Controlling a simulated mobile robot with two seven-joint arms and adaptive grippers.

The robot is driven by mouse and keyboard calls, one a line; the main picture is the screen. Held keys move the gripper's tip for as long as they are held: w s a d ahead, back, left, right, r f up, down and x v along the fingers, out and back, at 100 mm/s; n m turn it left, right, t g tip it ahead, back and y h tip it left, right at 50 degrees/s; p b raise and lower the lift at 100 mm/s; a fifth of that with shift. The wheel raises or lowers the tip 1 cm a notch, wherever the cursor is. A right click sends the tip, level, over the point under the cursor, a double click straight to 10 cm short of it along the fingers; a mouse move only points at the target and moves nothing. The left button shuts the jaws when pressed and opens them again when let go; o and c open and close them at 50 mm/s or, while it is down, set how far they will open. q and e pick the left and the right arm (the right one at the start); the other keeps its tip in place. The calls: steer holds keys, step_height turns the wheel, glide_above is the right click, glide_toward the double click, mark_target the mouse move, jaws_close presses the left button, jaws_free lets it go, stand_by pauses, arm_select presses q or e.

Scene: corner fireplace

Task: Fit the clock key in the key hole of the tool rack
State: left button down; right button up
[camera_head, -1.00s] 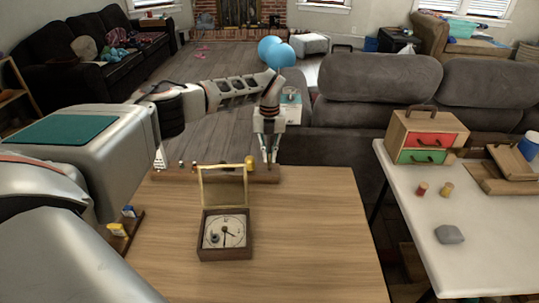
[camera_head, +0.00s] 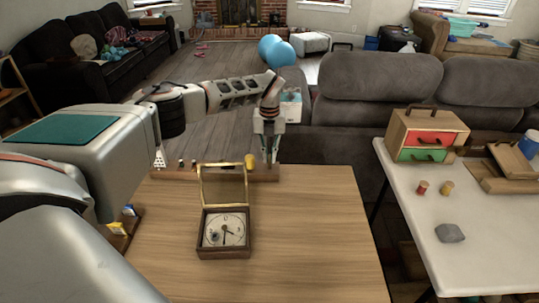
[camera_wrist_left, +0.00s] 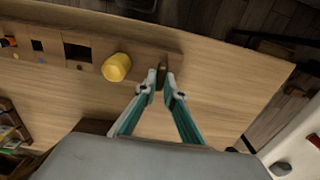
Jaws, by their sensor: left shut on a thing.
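The tool rack (camera_head: 172,175) is a long wooden bar along the far edge of the wooden table. In the left wrist view the rack (camera_wrist_left: 135,52) shows square and rectangular dark holes and a yellow knob (camera_wrist_left: 117,67). My left gripper (camera_head: 271,159) points down at the rack's right end, right of the knob. In the left wrist view its fingertips (camera_wrist_left: 161,76) are closed around a small, dark brownish piece, taken as the clock key (camera_wrist_left: 160,77); it is mostly hidden. I cannot tell whether the key touches the rack. My right gripper is not in view.
An open clock box (camera_head: 224,250) with a raised glass lid stands on the table in front of the rack. The table's right half (camera_head: 310,230) is clear. A white side table (camera_head: 490,250) at right holds a small drawer chest (camera_head: 399,135) and loose items.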

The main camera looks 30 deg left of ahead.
arm_select(q)
steer(key=shift+f, duration=0.95)
stand_by(0.4)
steer(key=c, duration=2)
jaws_free()
steer(key=shift+c, duration=0.2)
step_height(320, 180, up, 12)
